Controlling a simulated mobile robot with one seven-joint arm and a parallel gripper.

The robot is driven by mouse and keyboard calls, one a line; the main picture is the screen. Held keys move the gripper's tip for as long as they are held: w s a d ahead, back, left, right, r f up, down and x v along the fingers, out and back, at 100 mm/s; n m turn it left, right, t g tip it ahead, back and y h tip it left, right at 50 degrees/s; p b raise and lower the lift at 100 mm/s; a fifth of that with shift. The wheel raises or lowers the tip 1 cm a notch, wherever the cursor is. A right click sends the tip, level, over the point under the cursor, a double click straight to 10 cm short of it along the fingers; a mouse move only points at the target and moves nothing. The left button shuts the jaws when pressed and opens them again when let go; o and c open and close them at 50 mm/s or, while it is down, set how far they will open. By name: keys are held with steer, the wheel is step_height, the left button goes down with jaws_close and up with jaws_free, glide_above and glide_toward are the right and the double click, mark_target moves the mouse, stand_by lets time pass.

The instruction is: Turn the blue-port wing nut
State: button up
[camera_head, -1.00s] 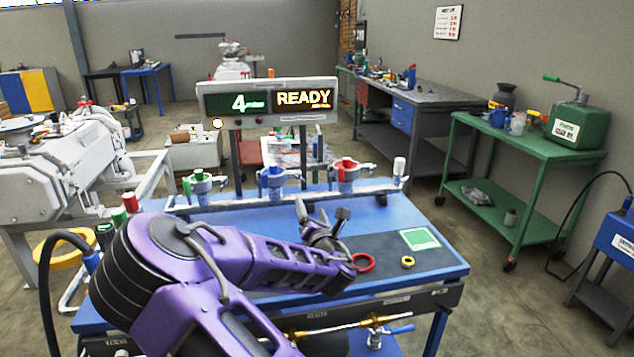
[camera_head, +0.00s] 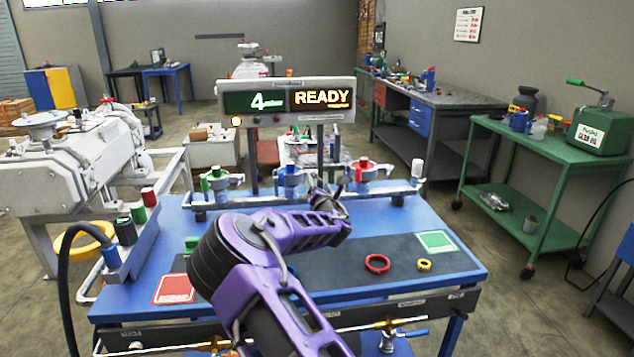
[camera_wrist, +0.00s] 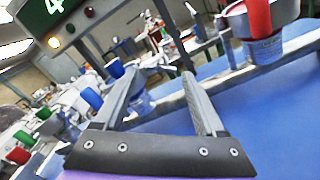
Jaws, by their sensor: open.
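The blue port (camera_head: 290,178) is the middle one of three ports on the white rail at the back of the blue table. Its blue handle stands on top; the wing nut's shape is too small to make out. In the wrist view the blue port (camera_wrist: 142,104) shows partly behind my left finger. My gripper (camera_head: 328,188) is open and empty, to the right of the blue port and left of the red port (camera_head: 361,173). The red port (camera_wrist: 263,45) is large at the upper right in the wrist view. The green port (camera_head: 216,182) is at the left.
A sign (camera_head: 287,101) reading "4" and "READY" stands behind the rail. A red ring (camera_head: 377,264), a yellow ring (camera_head: 424,264) and a green card (camera_head: 435,242) lie at the table's right. A red card (camera_head: 174,289) and several capped bottles are at its left.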

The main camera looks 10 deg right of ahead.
mark_target(315, 176)
steer(key=shift+w, duration=1.3)
steer(key=c, duration=1.1)
